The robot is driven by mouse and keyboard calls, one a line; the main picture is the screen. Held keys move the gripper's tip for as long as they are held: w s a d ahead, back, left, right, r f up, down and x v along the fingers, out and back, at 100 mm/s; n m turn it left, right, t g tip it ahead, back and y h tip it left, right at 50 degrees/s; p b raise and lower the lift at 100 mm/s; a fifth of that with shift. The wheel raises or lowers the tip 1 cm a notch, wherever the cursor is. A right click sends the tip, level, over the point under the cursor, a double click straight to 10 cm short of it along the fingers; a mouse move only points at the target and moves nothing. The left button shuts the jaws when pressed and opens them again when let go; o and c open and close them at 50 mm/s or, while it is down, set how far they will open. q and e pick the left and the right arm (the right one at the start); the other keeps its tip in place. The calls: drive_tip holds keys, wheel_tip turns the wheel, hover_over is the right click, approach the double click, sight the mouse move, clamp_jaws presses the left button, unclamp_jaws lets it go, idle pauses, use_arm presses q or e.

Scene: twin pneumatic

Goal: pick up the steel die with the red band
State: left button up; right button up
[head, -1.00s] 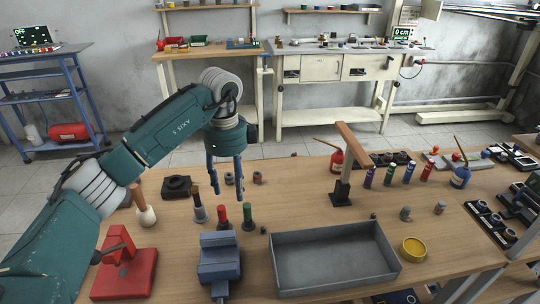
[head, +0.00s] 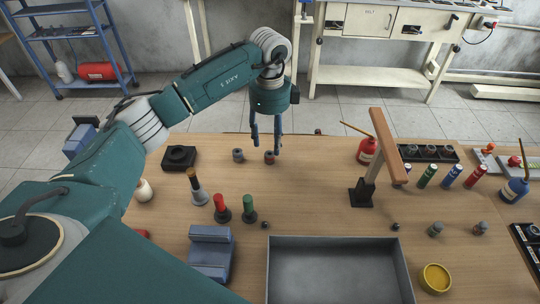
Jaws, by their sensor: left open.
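A small steel die with a reddish band (head: 269,158) stands on the wooden table near its far edge. My left gripper (head: 266,149) points down at it with open jaws. In the picture the die shows between and just below the two fingertips; I cannot tell whether the tips are at its height. A similar grey die (head: 238,155) stands just left of it. Two more small dies, one greyish (head: 435,229) and one with a faint reddish tint (head: 480,228), stand at the right. My right gripper is not in view.
A black block (head: 179,157) and a grey-and-tan tool (head: 196,187) stand left of the dies. Red (head: 221,208) and green (head: 249,209) handled stamps, a blue vise (head: 211,252) and a grey tray (head: 338,242) are nearer.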

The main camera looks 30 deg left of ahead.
sight(270, 151)
use_arm(q)
wheel_tip(270, 151, down, 4)
drive_tip(key=shift+f+p, duration=0.25)
drive_tip(key=shift+p, duration=0.55)
drive_tip(key=shift+f, duration=0.4)
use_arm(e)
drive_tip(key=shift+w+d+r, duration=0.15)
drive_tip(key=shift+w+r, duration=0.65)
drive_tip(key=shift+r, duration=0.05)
use_arm(q)
drive_tip(key=shift+c, duration=0.5)
clamp_jaws()
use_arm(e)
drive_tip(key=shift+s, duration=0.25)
